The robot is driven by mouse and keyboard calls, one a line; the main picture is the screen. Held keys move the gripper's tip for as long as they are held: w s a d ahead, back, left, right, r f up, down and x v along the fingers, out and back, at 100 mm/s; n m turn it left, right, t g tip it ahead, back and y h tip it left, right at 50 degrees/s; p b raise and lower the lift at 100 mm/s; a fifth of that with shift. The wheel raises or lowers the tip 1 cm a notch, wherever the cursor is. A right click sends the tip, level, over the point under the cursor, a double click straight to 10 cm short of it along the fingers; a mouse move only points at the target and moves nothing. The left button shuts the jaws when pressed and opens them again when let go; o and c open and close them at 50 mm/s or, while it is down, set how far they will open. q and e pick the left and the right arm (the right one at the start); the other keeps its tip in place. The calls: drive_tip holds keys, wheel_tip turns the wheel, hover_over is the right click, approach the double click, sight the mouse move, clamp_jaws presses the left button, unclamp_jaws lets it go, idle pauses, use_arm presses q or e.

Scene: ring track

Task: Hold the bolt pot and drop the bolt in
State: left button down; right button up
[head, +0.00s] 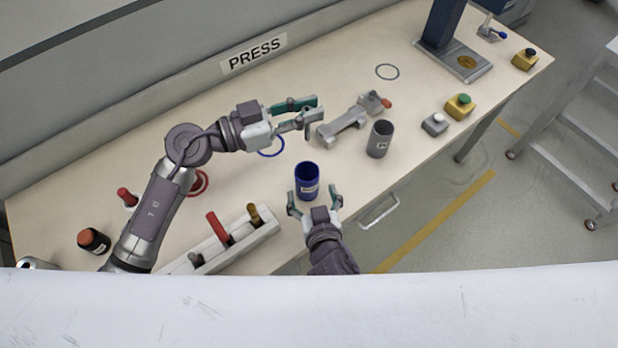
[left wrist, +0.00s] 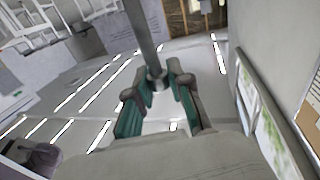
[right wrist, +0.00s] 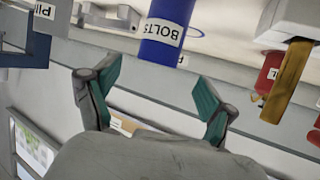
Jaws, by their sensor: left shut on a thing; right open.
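The bolt pot (head: 307,183) is a dark blue cylinder standing upright on the bench; its "BOLTS" label shows in the right wrist view (right wrist: 160,45). My right gripper (head: 314,197) is open at the pot's near side, with the fingers spread and the pot just beyond the fingertips. My left gripper (head: 314,112) is above the bench, beyond the pot. It is shut on a grey rod with a wider collar (left wrist: 143,40), seemingly the bolt, which shows between its fingers in the left wrist view. In the head view the bolt is hard to make out.
A grey pot (head: 380,140) stands to the right, near a grey fixture (head: 345,124). A pale rack (head: 240,240) with red and brass pieces lies left of my right gripper. A blue ring (head: 271,153) and red ring mark the bench. The press (head: 455,62) stands at the far right.

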sight(305, 167)
drive_tip(key=x, duration=1)
drive_tip(key=shift+w+f, duration=0.2)
drive_tip(key=shift+w, duration=0.1)
drive_tip(key=shift+c, duration=0.2)
drive_tip(key=c, duration=1.2)
